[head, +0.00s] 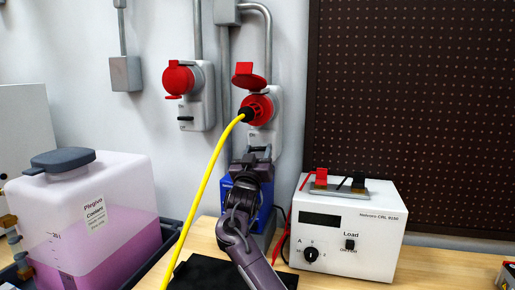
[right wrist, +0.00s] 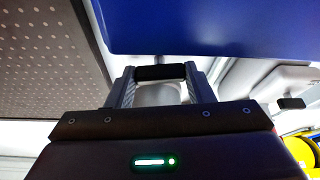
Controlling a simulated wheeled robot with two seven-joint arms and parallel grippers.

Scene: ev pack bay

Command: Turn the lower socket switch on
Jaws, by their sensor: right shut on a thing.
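The lower socket (head: 277,112) is the right-hand one on the wall, a grey housing with a raised red lid and a yellow-cabled plug (head: 247,113) in its red inlet. My right gripper (head: 258,154) is at the bottom of this housing. In the right wrist view, its fingers (right wrist: 160,84) are on either side of a black bar, the socket's switch (right wrist: 160,72), and shut on it. In the head view the gripper partly covers the switch, and its on or off position cannot be told. My left gripper is not in view.
Another socket (head: 203,98) with a black switch (head: 185,118) is higher at left. A blue box (head: 229,195) stands close beneath the gripper. The yellow cable (head: 205,180) hangs left of my arm. A coolant tank (head: 85,210) is at left, a white load unit (head: 375,225) at right.

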